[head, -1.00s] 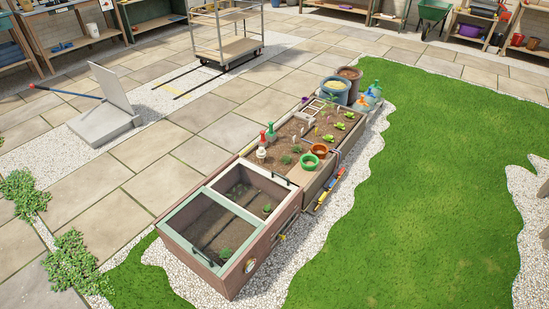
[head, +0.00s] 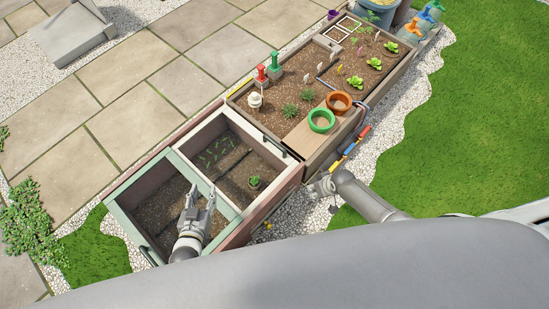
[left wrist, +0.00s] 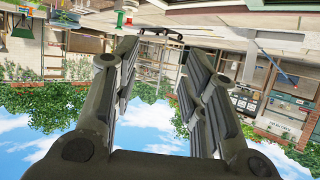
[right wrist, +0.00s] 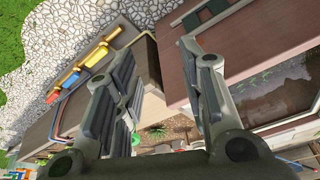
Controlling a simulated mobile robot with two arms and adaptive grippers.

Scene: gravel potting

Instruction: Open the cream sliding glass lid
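The cream sliding glass lid (head: 200,129) covers the far half of the brown cold frame, beside the green-framed lid (head: 125,213) on the near half. A dark handle (head: 275,145) sits along the cream lid's far edge. Plants show through the glass. My left gripper (head: 198,188) is open and empty above the green-framed lid. My right gripper (head: 322,186) is low by the cold frame's far right corner, apart from the handle. In the right wrist view its fingers (right wrist: 157,85) are spread and empty, with the brown frame wall (right wrist: 235,40) beyond.
A planter bed (head: 330,95) with seedlings adjoins the far end of the cold frame. Green (head: 321,121) and orange (head: 339,102) rings rest on its board. Colored-handled tools (head: 350,148) hang along its right side. Paving lies left, gravel and lawn right.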

